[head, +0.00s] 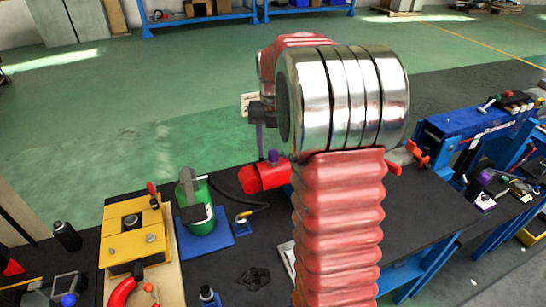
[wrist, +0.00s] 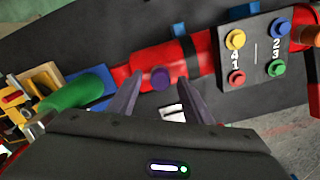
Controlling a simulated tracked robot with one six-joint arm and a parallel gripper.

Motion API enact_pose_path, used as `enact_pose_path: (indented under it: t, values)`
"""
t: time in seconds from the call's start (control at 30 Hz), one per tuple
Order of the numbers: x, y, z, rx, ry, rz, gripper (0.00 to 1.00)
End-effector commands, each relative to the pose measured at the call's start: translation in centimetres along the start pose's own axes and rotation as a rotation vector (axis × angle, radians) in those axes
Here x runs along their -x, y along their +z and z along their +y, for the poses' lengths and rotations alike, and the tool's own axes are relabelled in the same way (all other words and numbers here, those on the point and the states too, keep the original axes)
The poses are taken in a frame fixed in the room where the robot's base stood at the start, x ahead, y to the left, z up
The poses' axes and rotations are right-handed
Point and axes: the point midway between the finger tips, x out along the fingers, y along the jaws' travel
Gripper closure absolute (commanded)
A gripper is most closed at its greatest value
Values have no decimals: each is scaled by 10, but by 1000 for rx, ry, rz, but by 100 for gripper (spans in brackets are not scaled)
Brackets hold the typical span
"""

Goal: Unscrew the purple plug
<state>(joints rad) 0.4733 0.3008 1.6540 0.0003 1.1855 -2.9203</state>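The purple plug (wrist: 160,78) is a round knob on the side of a red cylinder (wrist: 142,62) in the wrist view. In the head view the plug (head: 273,156) stands on top of the red cylinder (head: 263,177), partly hidden by my arm. My gripper (wrist: 161,96) is open and empty, with one grey-purple finger at each side of the plug in the wrist view. I cannot tell whether the fingertips are level with the plug or short of it; no contact shows. In the head view my arm hides most of the gripper, and one finger shows just above the plug.
A panel (wrist: 256,51) with coloured numbered buttons sits right of the plug in the wrist view. A green device (head: 196,204) and a yellow block (head: 135,235) stand left on the dark table (head: 420,215). A blue bench (head: 480,125) stands at the right.

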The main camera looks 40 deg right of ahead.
Motion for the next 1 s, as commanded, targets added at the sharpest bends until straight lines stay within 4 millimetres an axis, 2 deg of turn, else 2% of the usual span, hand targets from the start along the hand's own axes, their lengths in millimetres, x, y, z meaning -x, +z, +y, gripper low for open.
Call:
enact_pose_path:
  t: [0.17, 0.27, 0.57, 1.0]
  values:
    - [0, 0, 0, 0, 0, 1, 55]
    - [-1, 0, 0, -1, -1, 1, 60]
    - [-1, 0, 0, -26, -1, 1, 60]
    - [0, 0, 0, -348, -1, 1, 60]
